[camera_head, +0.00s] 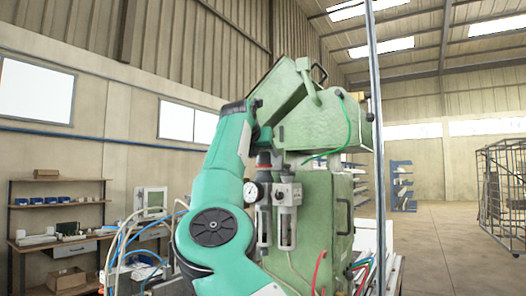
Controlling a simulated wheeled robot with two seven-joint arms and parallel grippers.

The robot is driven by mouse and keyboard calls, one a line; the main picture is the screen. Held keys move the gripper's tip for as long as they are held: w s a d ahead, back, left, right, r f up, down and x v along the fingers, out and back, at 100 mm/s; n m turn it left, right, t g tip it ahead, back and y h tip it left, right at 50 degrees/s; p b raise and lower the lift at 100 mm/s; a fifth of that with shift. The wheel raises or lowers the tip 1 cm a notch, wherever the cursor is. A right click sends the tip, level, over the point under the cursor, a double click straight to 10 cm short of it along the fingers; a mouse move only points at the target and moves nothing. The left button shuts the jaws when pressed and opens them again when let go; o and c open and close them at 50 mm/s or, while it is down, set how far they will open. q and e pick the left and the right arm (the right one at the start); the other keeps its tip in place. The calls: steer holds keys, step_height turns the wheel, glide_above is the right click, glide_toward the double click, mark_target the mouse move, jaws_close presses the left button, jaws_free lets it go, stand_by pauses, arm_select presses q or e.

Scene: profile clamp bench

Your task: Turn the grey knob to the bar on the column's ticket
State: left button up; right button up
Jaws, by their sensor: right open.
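A green machine column (325,215) stands at the centre. A regulator unit with a round white pressure gauge (251,192) and grey bodies (287,215) is mounted on its left side. A dark grey knob (264,159) with a reddish band appears at the unit's top. My right gripper (263,143) is small and mostly hidden near the knob. It is open, but I cannot tell whether its fingers are around the knob. I cannot make out the ticket. My left gripper is out of view.
Green and red hoses (318,268) hang by the column. Blue and white hoses (125,240) loop at the lower left. A workbench with shelves (57,205) stands against the left wall. A wire cage (503,190) stands at the right. The floor between is open.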

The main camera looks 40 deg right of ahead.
steer(key=shift+w+d, duration=0.1)
steer(key=shift+d, duration=0.45)
steer(key=shift+d+f, duration=0.15)
steer(key=shift+d, duration=0.1)
steer(key=shift+w+d+f, duration=0.15)
steer(key=shift+w+f, duration=0.1)
steer(key=shift+w, duration=0.05)
steer(key=c, duration=0.9)
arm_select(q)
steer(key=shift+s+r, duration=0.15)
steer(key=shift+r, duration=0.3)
arm_select(e)
steer(key=shift+c, duration=0.4)
